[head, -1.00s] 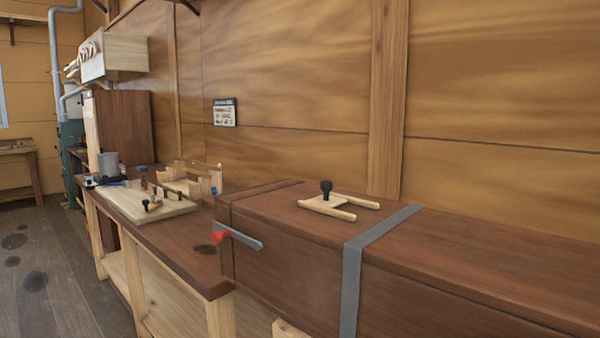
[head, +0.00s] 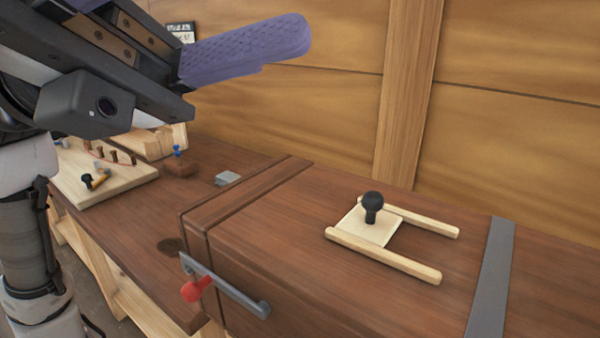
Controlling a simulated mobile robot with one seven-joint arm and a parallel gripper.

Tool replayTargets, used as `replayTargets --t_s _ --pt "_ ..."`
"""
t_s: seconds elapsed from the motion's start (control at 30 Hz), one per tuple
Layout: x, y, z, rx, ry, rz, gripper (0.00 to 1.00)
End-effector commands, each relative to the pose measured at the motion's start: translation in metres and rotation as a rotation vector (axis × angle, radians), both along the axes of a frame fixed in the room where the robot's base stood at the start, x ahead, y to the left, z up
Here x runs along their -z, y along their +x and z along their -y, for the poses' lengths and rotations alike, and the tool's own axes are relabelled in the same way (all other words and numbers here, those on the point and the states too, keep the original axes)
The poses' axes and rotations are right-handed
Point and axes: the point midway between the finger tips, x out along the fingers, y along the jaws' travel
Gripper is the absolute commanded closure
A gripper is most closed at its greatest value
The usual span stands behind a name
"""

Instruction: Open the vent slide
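The vent slide is a pale wooden plate (head: 368,225) with a black knob (head: 373,203) standing upright on it. It lies between two pale wooden rails (head: 385,256) on top of the long dark wooden box. The plate sits at the left end of the rails, and dark wood shows between them to its right. My gripper (head: 290,38) is at the upper left, raised and apart from the slide, with its purple ridged fingers pointing right. One finger largely covers the other, so the gap between them cannot be judged. Nothing is seen held.
A grey lever with a red knob (head: 196,289) is on the box's left front. A grey metal strap (head: 491,275) crosses the box on the right. A board with pegs (head: 105,172) and small items lie on the bench at left. A wooden wall stands behind.

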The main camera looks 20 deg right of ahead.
Motion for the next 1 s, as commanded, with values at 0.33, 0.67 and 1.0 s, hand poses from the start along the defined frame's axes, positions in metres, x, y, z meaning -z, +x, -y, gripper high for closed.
replayTargets --t_s 0.33,0.67,1.0 --pt "0.037 0.044 0.145 -0.207 0.956 0.113 0.53" --pt "0.062 0.102 0.162 -0.614 1.613 0.119 0.53" --pt "0.078 0.113 0.158 -0.734 1.745 0.106 0.53"
